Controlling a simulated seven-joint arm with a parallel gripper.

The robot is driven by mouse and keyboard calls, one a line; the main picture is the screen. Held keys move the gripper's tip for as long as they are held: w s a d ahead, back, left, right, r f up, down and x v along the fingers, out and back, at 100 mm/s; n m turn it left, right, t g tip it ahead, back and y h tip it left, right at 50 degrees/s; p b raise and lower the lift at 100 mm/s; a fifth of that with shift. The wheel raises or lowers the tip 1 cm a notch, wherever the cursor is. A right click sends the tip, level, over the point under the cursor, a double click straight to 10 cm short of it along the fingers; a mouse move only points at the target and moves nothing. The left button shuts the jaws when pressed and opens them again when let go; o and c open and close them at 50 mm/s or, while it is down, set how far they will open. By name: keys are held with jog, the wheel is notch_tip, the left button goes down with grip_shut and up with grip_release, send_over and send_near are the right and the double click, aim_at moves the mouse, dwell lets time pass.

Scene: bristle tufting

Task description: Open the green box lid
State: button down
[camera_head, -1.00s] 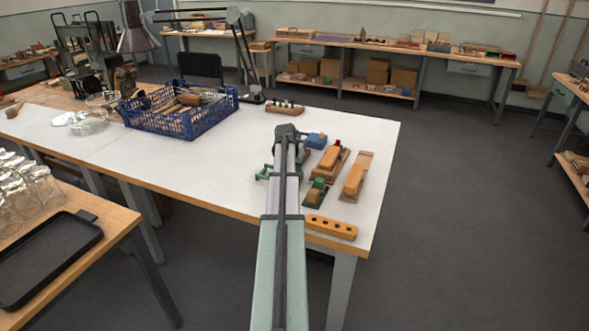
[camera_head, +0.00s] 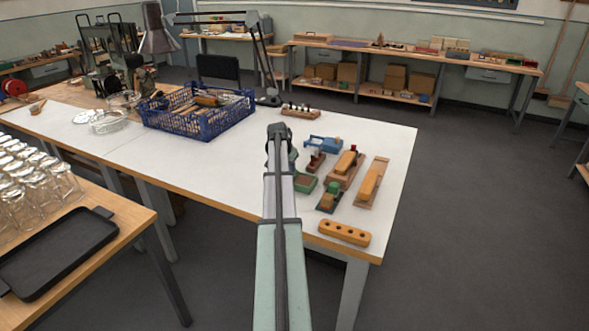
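A green object (camera_head: 306,183) lies on the white table, partly hidden behind my arm. A smaller piece (camera_head: 329,197), green with a dark, brownish part, stands to its right. I cannot tell which of them is the green box, and I make out no lid clearly. My arm reaches up the middle of the view to a dark joint over the table, left of these pieces. My gripper's fingers are hidden behind the arm, so neither their opening nor any contact shows.
Close to the right stand wooden brush-like blocks (camera_head: 345,167) (camera_head: 371,183), a blue tool (camera_head: 323,145) and a drilled orange block (camera_head: 344,233). A blue crate (camera_head: 205,126) stands farther left. The white table (camera_head: 215,170) is clear between the crate and my arm.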

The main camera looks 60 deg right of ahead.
jog(key=shift+w, duration=0.25)
jog(key=c, duration=1)
grip_release()
jog(key=shift+o, duration=0.2)
jog(key=v, duration=1.4)
jog(key=shift+f, duration=0.1)
